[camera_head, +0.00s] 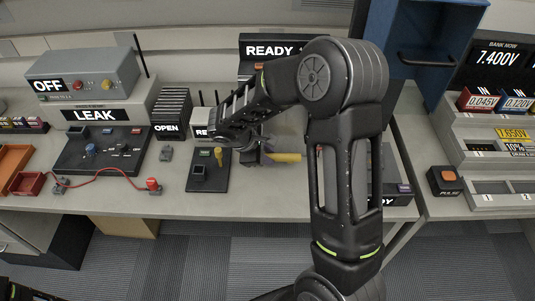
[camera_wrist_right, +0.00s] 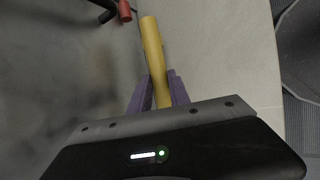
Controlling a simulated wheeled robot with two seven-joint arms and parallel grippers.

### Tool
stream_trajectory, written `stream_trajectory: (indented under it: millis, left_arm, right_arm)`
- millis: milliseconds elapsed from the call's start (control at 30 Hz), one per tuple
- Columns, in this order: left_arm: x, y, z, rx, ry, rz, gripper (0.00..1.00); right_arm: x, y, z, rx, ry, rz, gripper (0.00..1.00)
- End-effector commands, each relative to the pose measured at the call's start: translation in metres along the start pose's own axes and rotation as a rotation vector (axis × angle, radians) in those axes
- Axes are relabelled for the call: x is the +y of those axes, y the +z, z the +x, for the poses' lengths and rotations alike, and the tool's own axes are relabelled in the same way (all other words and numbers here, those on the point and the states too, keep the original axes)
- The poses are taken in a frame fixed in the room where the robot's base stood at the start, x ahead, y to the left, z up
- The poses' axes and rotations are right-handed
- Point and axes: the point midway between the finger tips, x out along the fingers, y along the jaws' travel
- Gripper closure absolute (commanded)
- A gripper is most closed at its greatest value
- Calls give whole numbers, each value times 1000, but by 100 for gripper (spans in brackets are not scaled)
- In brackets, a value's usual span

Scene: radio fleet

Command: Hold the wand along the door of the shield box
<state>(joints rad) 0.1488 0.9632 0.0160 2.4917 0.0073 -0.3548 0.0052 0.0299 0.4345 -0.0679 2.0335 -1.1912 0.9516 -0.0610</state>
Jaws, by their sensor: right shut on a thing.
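My right gripper (camera_wrist_right: 151,95) is shut on a yellow rod-like handle (camera_wrist_right: 152,50), which I take to be the wand. Its purple fingers lie on both sides of the handle. In the head view the yellow handle (camera_head: 285,157) sticks out to the right of the gripper (camera_head: 263,156), above the bench. The wand's other end is hidden. I cannot tell for sure which thing is the shield box; my right arm covers much of the bench's middle. My left gripper's fingers do not show; only a dark piece of my left arm is at the lower left corner.
A dark stand (camera_head: 208,172) is left of the gripper. A red cable (camera_head: 105,171) crosses the bench. A blue cabinet (camera_head: 425,45) and a PULSE button box (camera_head: 445,181) are at the right.

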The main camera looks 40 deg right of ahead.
Motion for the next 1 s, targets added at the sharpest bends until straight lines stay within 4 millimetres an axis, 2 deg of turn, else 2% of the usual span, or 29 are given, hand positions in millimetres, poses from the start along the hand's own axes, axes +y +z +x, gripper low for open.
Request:
stream_trajectory:
  millis: [167, 800, 1000]
  left_arm:
    - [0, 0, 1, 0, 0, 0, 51]
    - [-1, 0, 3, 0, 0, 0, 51]
    - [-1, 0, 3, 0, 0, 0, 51]
  right_arm:
    - [-8, 2, -6, 2, 1, -2, 100]
    - [-62, 17, -44, 1, 1, -2, 100]
    - [-66, 19, -46, 0, 1, 0, 100]
